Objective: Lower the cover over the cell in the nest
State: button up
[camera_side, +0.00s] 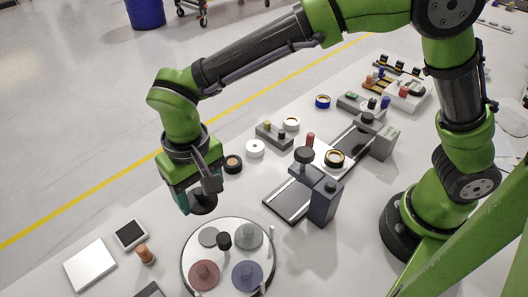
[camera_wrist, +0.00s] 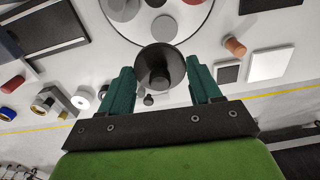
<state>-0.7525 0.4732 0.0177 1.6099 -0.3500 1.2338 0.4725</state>
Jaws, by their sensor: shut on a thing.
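My gripper (camera_side: 197,197) is above the table, left of and higher than a round white plate (camera_side: 187,262). Its teal fingers are shut on a dark round cover (camera_side: 204,205), which hangs below them. In the wrist view the cover (camera_wrist: 160,70) sits between the two fingertips and hides part of what lies beyond it. The plate carries a red disc (camera_side: 204,274), a blue disc (camera_side: 247,275), grey discs (camera_side: 247,236) and a black knob (camera_side: 224,241). The cover is apart from the plate. I cannot tell which of these is the nest or the cell.
An orange-brown cylinder (camera_side: 146,254), a dark square (camera_side: 131,235) and a white square plate (camera_side: 91,265) lie left of the round plate. A dark grey upright fixture (camera_side: 325,201) stands to its right. White and black rings (camera_side: 255,148) lie behind.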

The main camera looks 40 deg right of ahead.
jog(key=w+d+r+m, duration=0.2)
jog(key=w+d+m, duration=0.15)
jog(key=d, duration=0.75)
jog(key=m, duration=0.8)
send_over(335, 156)
notch_tip(335, 156, down, 4)
jog(key=shift+r, duration=0.15)
jog(key=shift+s+f, duration=0.15)
jog(key=shift+f, duration=2)
jog(key=shift+f, duration=0.9)
